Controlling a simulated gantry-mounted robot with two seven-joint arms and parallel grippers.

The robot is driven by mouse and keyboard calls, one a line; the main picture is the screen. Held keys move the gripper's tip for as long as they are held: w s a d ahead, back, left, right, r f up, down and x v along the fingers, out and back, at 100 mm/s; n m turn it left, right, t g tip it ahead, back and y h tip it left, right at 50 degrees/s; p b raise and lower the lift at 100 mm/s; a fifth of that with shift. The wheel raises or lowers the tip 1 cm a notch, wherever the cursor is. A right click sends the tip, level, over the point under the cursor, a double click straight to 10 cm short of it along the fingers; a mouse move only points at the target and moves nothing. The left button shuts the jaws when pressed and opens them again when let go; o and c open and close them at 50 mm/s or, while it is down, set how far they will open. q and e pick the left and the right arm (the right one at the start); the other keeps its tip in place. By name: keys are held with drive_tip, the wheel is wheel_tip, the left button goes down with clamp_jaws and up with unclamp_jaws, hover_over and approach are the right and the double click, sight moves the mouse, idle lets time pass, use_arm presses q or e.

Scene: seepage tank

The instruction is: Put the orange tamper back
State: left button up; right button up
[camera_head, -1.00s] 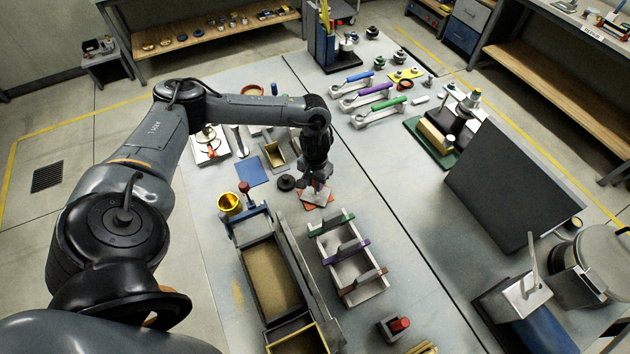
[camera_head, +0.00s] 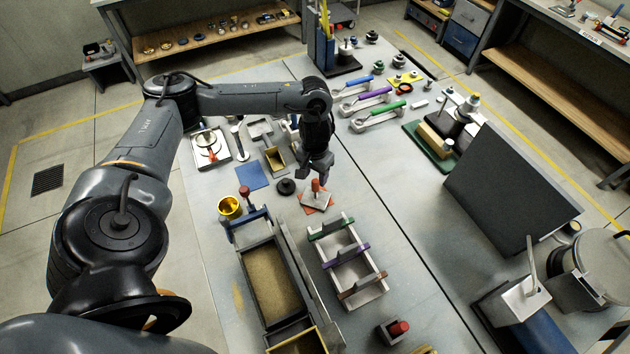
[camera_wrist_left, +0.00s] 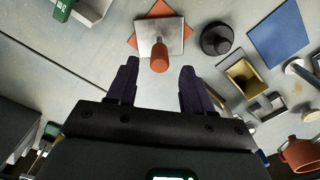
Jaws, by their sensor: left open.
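The orange tamper (camera_head: 315,188) has an orange handle standing up from a square metal plate. It rests on an orange square mat (camera_head: 327,207), whose corners show around the plate. My left gripper (camera_head: 315,176) is open and empty, just behind and above the tamper's handle. In the left wrist view the tamper (camera_wrist_left: 160,50) lies beyond my left gripper's two spread fingers (camera_wrist_left: 158,78), apart from them, with the orange mat (camera_wrist_left: 160,10) under it. My right gripper is not in view.
A black round knobbed piece (camera_head: 286,187) and a blue square mat (camera_head: 252,175) lie left of the tamper. A long sand-filled tank (camera_head: 243,262) and a rack with coloured bars (camera_head: 345,262) stand in front. The table right of the tamper is clear.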

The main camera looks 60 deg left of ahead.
use_arm(q)
wheel_tip(320, 180, up, 5)
drive_tip(key=shift+r+p, duration=0.15)
drive_tip(key=shift+p, duration=1.1)
drive_tip(key=shift+w+d, duration=0.15)
drive_tip(key=shift+d, duration=0.15)
drive_tip(key=w+d+f+m+t+h, duration=0.1)
drive_tip(key=d+f+m, duration=0.1)
drive_tip(key=d, duration=0.3)
drive_tip(key=w+d+f+m+t, duration=0.1)
drive_tip(key=w+d+f+m, duration=0.15)
drive_tip(key=d, duration=0.25)
drive_tip(key=s+d+r+m+t+h, duration=0.1)
drive_tip(key=d+m+t+h, duration=0.15)
drive_tip(key=d, duration=1.05)
drive_tip(key=s+d+r+m+t+h, duration=0.1)
drive_tip(key=d+r+m+t, duration=0.2)
drive_tip(key=d, duration=1)
drive_tip(key=s+a+f+n+g+y, duration=0.2)
drive_tip(key=s+a+g+y, duration=0.2)
drive_tip(key=s+a, duration=0.7)
drive_tip(key=s, duration=0.3)
drive_tip(key=shift+s+a+f, duration=0.2)
drive_tip(key=shift+f, duration=0.1)
